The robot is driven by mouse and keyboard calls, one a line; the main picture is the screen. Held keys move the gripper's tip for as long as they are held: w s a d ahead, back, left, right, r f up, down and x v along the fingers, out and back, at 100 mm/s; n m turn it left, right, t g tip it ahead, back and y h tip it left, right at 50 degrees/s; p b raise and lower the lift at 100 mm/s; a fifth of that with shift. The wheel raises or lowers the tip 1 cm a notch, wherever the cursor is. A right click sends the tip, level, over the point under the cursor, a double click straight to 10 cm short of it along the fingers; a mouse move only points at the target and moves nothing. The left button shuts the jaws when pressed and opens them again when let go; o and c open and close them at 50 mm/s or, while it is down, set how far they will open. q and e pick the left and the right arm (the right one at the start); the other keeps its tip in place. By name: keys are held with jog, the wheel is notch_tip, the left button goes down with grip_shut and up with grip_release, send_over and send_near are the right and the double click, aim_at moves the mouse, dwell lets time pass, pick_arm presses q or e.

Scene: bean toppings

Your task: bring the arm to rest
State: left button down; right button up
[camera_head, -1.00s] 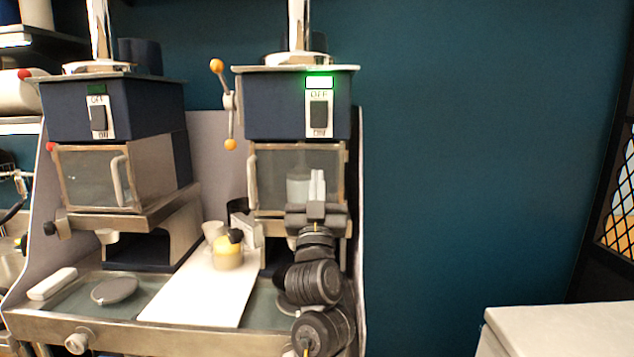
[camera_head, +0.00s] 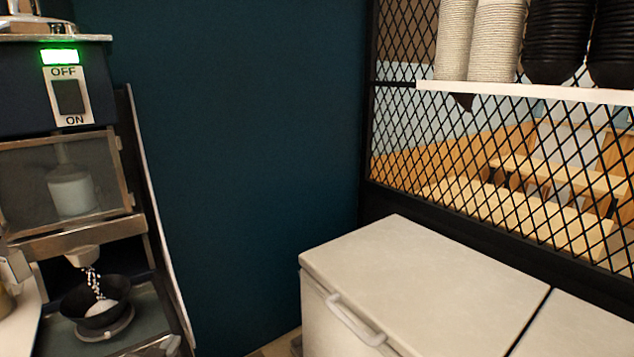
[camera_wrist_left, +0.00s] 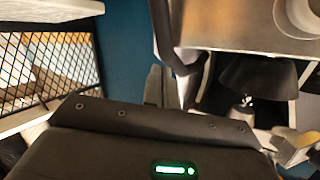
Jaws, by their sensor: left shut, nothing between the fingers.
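My left gripper (camera_wrist_left: 168,86) shows its pale grey fingers close together and empty in the left wrist view. Its dark body with a green light fills the bottom of that view. In the head view only a small grey piece at the lower left edge may be part of it, beside the dispenser. A dark bowl (camera_head: 97,312) stands upright on a round grey plate (camera_head: 106,329) under the dispenser spout (camera_head: 82,257). White pieces fall from the spout into the bowl, and a small white heap lies in it. My right gripper is not in view.
The dispenser's switch (camera_head: 69,97) sits below a lit green lamp (camera_head: 60,56). A white chest (camera_head: 410,265) stands at the right below a black mesh screen (camera_head: 480,165). Stacked bowls stand on a white shelf (camera_head: 540,92). Open space lies before the blue wall (camera_head: 240,150).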

pick_arm(q)
jog(key=s+d+f+g+h, duration=0.15)
jog(key=s+f+g, duration=0.45)
jog(key=s+f, duration=0.65)
jog(key=s+d+f+g, duration=0.3)
jog(key=s+f+g, duration=0.45)
jog(key=s, duration=0.75)
notch_tip(320, 180, down, 27)
jog(key=s, duration=0.1)
jog(key=s+a+f+m, duration=0.1)
jog(key=s+a+f, duration=0.1)
jog(key=s+f, duration=1.3)
jog(key=shift+s+a+f, duration=0.3)
jog(key=shift+s+a, duration=0.05)
jog(key=shift+s, duration=0.2)
